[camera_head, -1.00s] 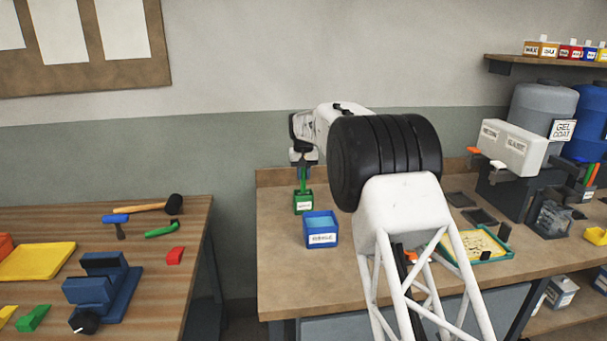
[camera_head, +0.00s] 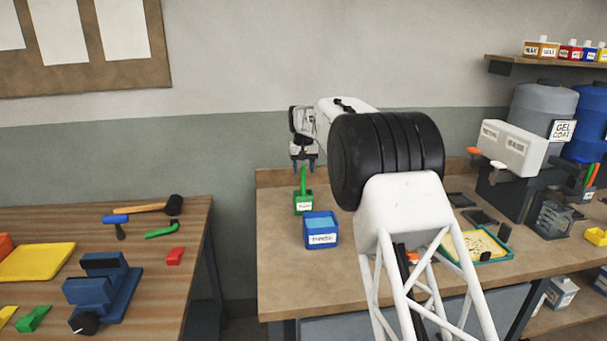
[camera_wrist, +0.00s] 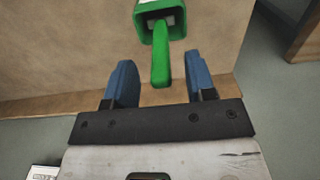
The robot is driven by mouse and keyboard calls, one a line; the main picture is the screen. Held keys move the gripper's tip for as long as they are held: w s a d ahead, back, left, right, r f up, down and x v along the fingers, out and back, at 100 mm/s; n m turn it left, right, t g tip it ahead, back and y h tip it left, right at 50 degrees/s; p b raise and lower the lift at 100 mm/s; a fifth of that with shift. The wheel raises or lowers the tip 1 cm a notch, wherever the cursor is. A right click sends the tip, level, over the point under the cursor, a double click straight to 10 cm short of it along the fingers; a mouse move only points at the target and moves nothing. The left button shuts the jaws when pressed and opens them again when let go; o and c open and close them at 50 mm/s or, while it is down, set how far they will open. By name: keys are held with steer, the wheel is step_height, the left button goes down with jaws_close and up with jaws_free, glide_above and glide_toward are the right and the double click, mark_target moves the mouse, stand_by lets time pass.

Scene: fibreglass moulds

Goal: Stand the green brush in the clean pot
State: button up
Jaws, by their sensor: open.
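The green brush (camera_head: 303,179) stands upright in a small green pot (camera_head: 304,204) with a white label, at the left back of the bench. In the wrist view the brush handle (camera_wrist: 161,60) rises out of the green pot (camera_wrist: 138,22) towards my gripper. My gripper (camera_wrist: 160,80) is open and empty, its two blue fingers apart on either side of the handle's end, not touching it. In the head view my gripper (camera_head: 303,166) is just above the brush. The pot's label is too small to read surely.
A blue labelled container (camera_head: 320,238) stands close in front of the green pot. A teal-edged tray (camera_head: 510,257) lies right of my arm. A grey machine (camera_head: 510,180) stands farther right. The bench (camera_head: 285,290) is clear at its front left.

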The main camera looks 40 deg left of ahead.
steer(key=shift+r, duration=2.6)
